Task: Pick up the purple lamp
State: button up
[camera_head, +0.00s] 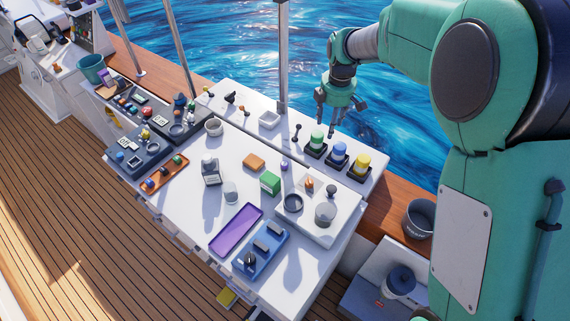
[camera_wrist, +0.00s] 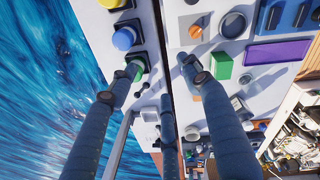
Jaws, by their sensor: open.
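Green (camera_head: 317,140), blue (camera_head: 338,153) and yellow (camera_head: 361,165) lamps on black bases line the ledge near my gripper. A raised white tray (camera_head: 334,233) holds cups and small parts. A purple tray (camera_head: 236,230) lies in front. A metal pole (camera_head: 283,50) rises behind.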

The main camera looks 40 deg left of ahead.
jog(key=s+a+f+n+p, duration=0.1)
jog(key=s+a+f+n, duration=0.1)
jog(key=a+f, duration=0.5)
jog(key=s+a+f+n+p, duration=0.1)
jog(key=s+a+f+n, duration=0.2)
jog(key=a+f, duration=0.4)
jog(key=shift+a+n+g+h, duration=0.3)
jog(key=shift+a+n+g, duration=0.1)
jog(key=shift+a+n, duration=0.15)
jog(key=shift+s+f, duration=0.1)
jog(key=shift+f, duration=0.1)
send_over(284, 163)
jog(key=shift+f, duration=4.15)
jog(key=shift+d, duration=0.1)
jog(key=shift+f+p, duration=0.4)
jog(key=shift+f, duration=2.2)
jog(key=shift+c, duration=0.3)
jog(key=c, duration=1.1)
